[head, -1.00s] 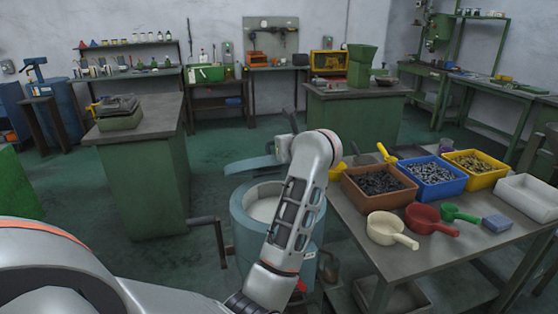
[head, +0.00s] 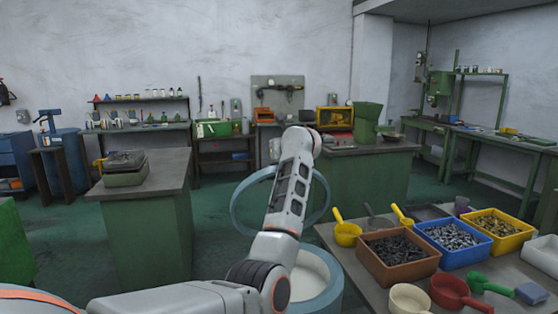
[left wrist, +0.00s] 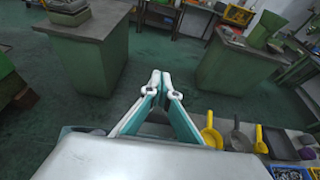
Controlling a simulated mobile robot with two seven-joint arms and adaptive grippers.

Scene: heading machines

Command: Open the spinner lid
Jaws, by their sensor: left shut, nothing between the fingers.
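The spinner is a blue-grey round drum (head: 333,291) with a pale inside, low in the head view and partly hidden by my left arm. Its lid (head: 236,204) is a blue-grey ring-edged disc that stands raised behind the drum, tilted steeply up, with my left forearm covering its middle. My left gripper is hidden behind the arm in the head view. In the left wrist view its fingers (left wrist: 161,78) are shut with nothing between them. I cannot tell whether the hand touches the lid. My right gripper is not in view.
A table at right holds brown (head: 397,270), blue (head: 452,258) and yellow (head: 498,240) bins of small metal parts, with several scoops. A green cabinet (head: 142,230) stands at left and another (head: 365,180) behind. Green floor is open between them.

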